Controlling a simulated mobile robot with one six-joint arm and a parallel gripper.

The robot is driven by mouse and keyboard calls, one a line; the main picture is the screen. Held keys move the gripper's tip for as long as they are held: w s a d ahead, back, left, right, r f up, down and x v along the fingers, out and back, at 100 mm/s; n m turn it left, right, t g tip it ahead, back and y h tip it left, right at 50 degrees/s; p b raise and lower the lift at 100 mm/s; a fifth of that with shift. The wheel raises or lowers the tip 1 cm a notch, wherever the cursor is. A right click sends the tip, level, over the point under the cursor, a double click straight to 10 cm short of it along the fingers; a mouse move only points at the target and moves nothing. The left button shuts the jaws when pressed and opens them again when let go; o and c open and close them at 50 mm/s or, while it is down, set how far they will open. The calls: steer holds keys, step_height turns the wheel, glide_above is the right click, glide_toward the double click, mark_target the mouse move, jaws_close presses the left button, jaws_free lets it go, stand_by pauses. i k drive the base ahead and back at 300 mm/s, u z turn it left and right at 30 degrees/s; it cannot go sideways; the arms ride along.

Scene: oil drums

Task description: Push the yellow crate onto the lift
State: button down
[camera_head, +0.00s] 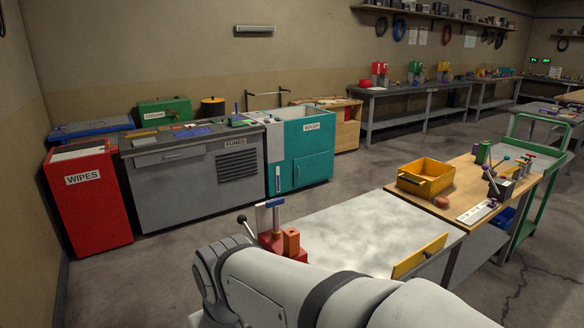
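The yellow crate (440,187) is an open-topped box with a dark mark on its front. It sits upright on the left part of a wooden bench top (455,205), near the edge beside a pale metal-topped surface (350,228). I cannot tell for sure which thing is the lift; the pale surface is level with or slightly below the bench top. A yellow plate (420,257) stands tilted at its near right edge. My pale arm crosses the bottom of the view, apart from the crate. My gripper is not visible.
A red stand with an orange block (291,242) and a post is at the pale surface's left end. A reddish lump (441,202), a white strip (477,212) and small tools share the bench. A green cart (540,185) stands right. The pale surface's middle is bare.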

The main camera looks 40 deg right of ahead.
mark_target(426, 177)
steer(key=i, duration=4.3)
steer(key=z, duration=3.25)
steer(key=i, duration=1.8)
steer(key=u, duration=0.05)
